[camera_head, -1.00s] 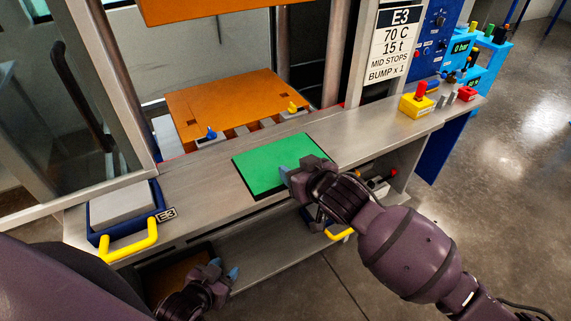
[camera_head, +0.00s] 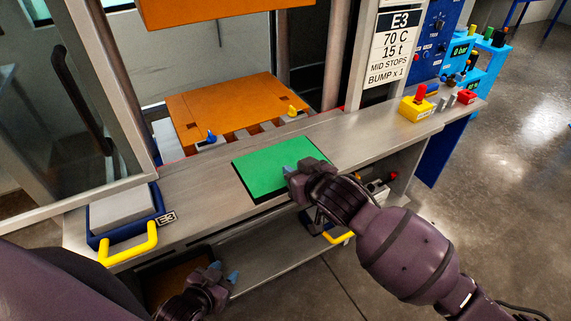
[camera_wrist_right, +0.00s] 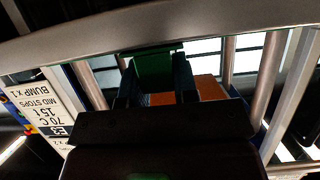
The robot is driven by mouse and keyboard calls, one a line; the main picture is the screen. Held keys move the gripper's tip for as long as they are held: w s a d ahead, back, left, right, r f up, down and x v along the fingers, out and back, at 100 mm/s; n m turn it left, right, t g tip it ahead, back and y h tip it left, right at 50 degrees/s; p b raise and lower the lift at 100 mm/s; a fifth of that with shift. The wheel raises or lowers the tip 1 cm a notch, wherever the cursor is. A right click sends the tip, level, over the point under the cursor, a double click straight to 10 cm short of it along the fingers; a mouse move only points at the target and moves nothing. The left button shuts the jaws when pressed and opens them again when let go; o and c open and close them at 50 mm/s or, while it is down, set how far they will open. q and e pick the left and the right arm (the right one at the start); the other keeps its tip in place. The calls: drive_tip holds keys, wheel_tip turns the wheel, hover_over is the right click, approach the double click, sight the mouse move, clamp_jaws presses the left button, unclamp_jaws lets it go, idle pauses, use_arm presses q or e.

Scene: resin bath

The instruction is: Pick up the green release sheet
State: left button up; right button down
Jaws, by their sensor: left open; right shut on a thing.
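The green release sheet (camera_head: 265,170) lies flat on the grey metal ledge (camera_head: 200,185) in front of the press, with a dark border along its left and front edges. My right gripper (camera_head: 289,170) is at the sheet's right front edge and shut on it. In the right wrist view a green strip of the sheet (camera_wrist_right: 155,66) shows between the two dark fingers. Whether the sheet is raised off the ledge cannot be told. My left gripper (camera_head: 225,271) is open and empty, low in front of the ledge.
The press's orange lower plate (camera_head: 235,105) lies behind the sheet, with a blue knob (camera_head: 211,136) and a yellow knob (camera_head: 292,111) at its front. A blue tray with a yellow handle (camera_head: 130,245) stands at left.

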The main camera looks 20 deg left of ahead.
drive_tip(key=shift+r+p, duration=1.15)
drive_tip(key=shift+r, duration=2.8)
drive_tip(key=s+d, duration=0.6)
drive_tip(key=d, duration=0.2)
